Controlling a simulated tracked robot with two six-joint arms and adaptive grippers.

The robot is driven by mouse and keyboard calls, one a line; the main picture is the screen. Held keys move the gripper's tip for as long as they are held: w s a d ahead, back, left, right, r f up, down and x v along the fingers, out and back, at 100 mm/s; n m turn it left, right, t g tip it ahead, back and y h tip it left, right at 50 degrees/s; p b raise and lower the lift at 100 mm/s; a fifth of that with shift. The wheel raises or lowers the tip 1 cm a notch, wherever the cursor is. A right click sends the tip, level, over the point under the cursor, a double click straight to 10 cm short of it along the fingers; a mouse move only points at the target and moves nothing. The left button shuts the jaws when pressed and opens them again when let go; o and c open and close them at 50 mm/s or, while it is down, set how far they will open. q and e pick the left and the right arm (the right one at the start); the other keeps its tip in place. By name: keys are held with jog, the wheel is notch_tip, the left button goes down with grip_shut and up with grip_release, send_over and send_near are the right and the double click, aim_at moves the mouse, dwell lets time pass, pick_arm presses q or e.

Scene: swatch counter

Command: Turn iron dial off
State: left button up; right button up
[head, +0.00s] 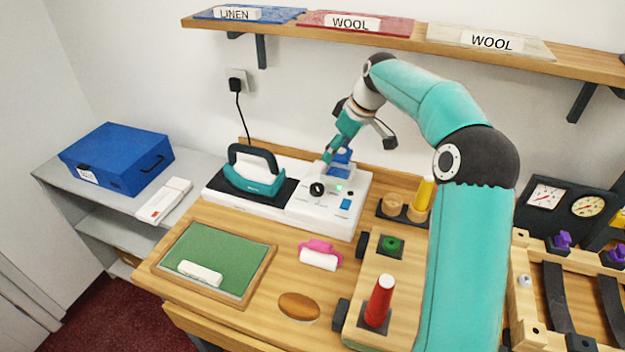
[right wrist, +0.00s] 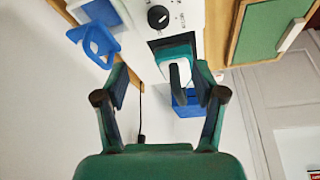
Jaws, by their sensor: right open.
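The white iron station (head: 330,212) stands at the back of the wooden counter. Its round black dial (head: 317,189) is on the top face, beside a lit green light (head: 338,188) and a blue button (head: 346,203). The dial also shows at the top of the right wrist view (right wrist: 158,16); its setting is too small to read. The teal iron (head: 252,178) rests on the black pad to the left. My right gripper (head: 331,155) is open and empty above the station's back edge, behind the dial and apart from it. My left gripper is out of view.
A blue object (head: 341,162) stands at the station's back edge, near my right gripper. A cup holder (head: 403,210) is to the station's right. A pink-and-white roll (head: 319,256), green board (head: 213,258) and brown oval (head: 299,307) lie in front. A shelf (head: 400,43) hangs above.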

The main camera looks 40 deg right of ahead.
aim_at(318, 186)
jog(key=p+x, duration=0.1)
jog(key=x, duration=0.7)
jog(key=p+x, duration=0.2)
jog(key=x, duration=0.5)
jog(key=shift+s+d+f, duration=0.1)
jog(key=shift+d+f, duration=0.05)
jog(key=shift+f, duration=0.35)
jog(key=c, duration=1.1)
